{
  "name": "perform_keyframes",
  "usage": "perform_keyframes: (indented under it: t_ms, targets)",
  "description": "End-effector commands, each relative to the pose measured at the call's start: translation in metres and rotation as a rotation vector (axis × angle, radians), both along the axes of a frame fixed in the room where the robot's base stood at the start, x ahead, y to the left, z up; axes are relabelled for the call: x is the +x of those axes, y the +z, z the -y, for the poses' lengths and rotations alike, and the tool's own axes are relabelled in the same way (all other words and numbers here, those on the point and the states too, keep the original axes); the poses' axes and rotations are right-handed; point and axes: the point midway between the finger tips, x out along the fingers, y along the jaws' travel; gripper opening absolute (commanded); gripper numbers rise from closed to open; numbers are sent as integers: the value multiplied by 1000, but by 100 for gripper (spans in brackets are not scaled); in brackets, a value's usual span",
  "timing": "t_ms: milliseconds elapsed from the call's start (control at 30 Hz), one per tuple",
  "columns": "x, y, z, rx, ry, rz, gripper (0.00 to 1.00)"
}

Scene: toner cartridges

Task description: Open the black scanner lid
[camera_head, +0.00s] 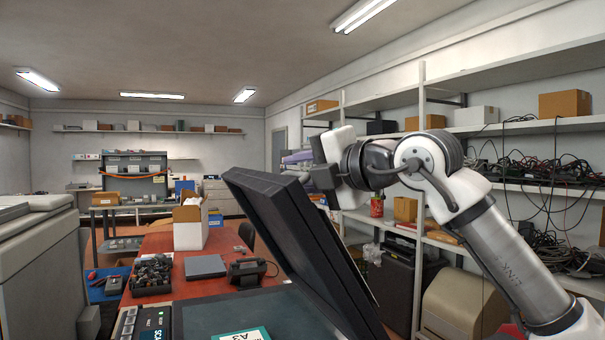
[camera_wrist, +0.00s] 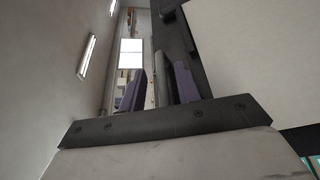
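The black scanner lid (camera_head: 305,245) stands raised and tilted, leaning up to the left over the dark scanner bed (camera_head: 215,312). My gripper (camera_head: 297,157) is at the lid's upper edge, with its purple fingers showing just above and behind it. In the wrist view, the two purple fingers of my gripper (camera_wrist: 160,90) stand apart with a gap between them. The lid's dark edge (camera_wrist: 178,38) and pale underside (camera_wrist: 250,60) show beside and beyond the right finger. I cannot tell whether a finger touches the lid.
A teal A3 label (camera_head: 243,334) lies on the scanner bed, near the control panel (camera_head: 140,325). Loaded shelves (camera_head: 480,185) line the right wall.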

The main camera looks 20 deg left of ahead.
Motion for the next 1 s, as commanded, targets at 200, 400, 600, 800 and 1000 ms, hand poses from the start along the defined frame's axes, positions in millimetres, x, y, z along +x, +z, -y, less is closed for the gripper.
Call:
perform_keyframes:
  t_ms: [200, 400, 600, 800, 1000]
  targets:
    - [0, -1, 2, -1, 0, 0, 33]
    - [-8, -1, 25, -1, -4, 1, 33]
    - [-23, 4, 69, 0, -5, 1, 33]
    - [-38, 10, 106, 0, -3, 0, 33]
    - [-45, 14, 126, -1, -1, 0, 33]
